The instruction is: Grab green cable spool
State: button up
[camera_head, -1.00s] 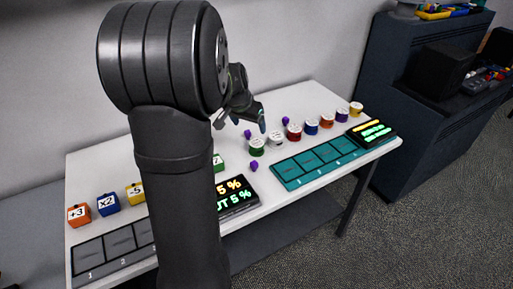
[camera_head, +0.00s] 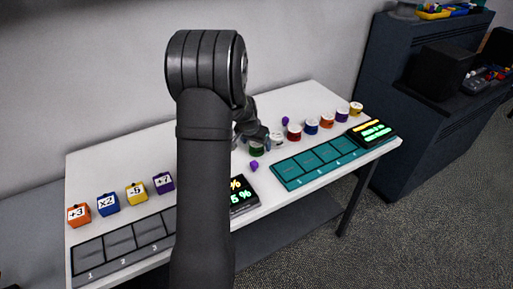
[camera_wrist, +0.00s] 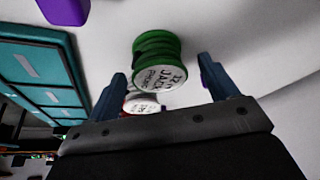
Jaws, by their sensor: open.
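The green cable spool (camera_wrist: 155,47) has a white printed label and stands out clearly in the wrist view, just beyond and between my fingertips. In the head view the green spool (camera_head: 257,151) shows at the near side of my gripper (camera_head: 255,138), partly covered by it. My gripper (camera_wrist: 162,68) is open, with one dark blue finger to each side of the spool's line. No contact with the spool is visible.
A white-topped spool (camera_wrist: 142,104) shows low between the fingers, partly hidden by the palm. A white spool (camera_head: 277,140) and a red spool (camera_head: 294,133) stand right of the green one. A purple piece (camera_head: 254,165) and the teal slot tray (camera_head: 290,172) lie nearer.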

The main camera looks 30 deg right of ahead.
jog(key=shift+w+d+f, duration=0.15)
jog(key=shift+d+f, duration=0.1)
jog(key=shift+f, duration=0.4)
jog(key=shift+c, duration=0.5)
jog(key=c, duration=1)
jog(key=shift+r, duration=0.1)
